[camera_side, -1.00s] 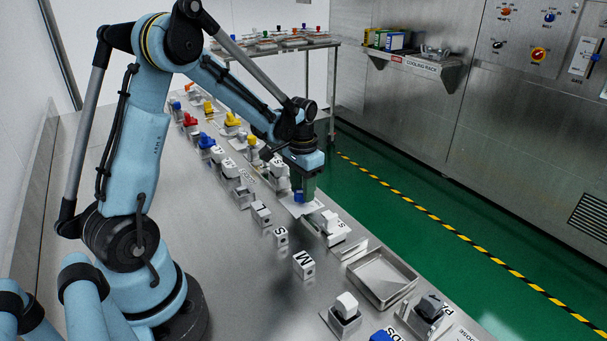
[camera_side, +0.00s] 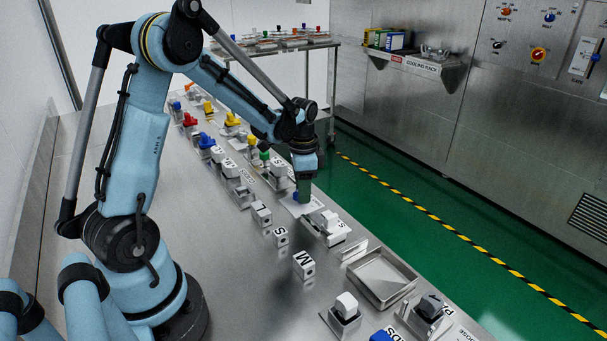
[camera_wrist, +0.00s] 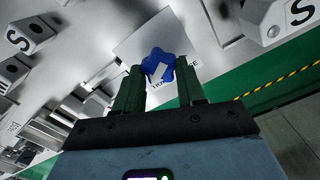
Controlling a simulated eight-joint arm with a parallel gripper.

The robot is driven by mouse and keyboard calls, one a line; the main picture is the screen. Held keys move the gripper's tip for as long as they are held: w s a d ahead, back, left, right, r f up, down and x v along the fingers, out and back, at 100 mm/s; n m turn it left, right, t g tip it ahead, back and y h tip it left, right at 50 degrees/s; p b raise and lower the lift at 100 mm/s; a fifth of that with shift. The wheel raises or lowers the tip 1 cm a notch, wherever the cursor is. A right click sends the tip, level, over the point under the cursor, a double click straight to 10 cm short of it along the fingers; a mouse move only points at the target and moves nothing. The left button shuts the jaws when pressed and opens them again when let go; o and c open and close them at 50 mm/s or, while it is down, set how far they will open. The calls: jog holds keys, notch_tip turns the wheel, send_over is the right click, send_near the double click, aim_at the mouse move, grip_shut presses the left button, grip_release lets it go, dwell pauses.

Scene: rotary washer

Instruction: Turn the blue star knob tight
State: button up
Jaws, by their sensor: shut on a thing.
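The blue star knob (camera_wrist: 155,66) sits on a pale square plate (camera_wrist: 150,38), with a light mark across its top. In the side view the knob (camera_side: 298,197) is a small blue patch, mostly hidden by the fingers. My gripper (camera_wrist: 158,78) points down over it, one dark green finger on each side, shut on the knob. In the side view my gripper (camera_side: 303,184) stands upright above the plate at the bench's right edge. The lettering on the plate is partly covered.
A grey switch block (camera_side: 329,222) stands just in front of the plate. An empty metal tray (camera_side: 383,276) lies nearer the camera. Lettered blocks, including an M block (camera_side: 303,264), stand to the left. Coloured knobs line the bench behind.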

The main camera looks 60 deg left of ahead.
dwell(0.3)
jog(key=o, duration=1.1)
jog(key=shift+c, duration=0.2)
jog(key=shift+r, duration=0.1)
notch_tip(320, 180, up, 12)
jog(key=s+d+n+t, duration=0.5)
jog(key=s+d+t, duration=0.2)
jog(key=d, duration=0.7)
jog(key=shift+s+d, duration=0.15)
jog(key=shift+s, duration=0.85)
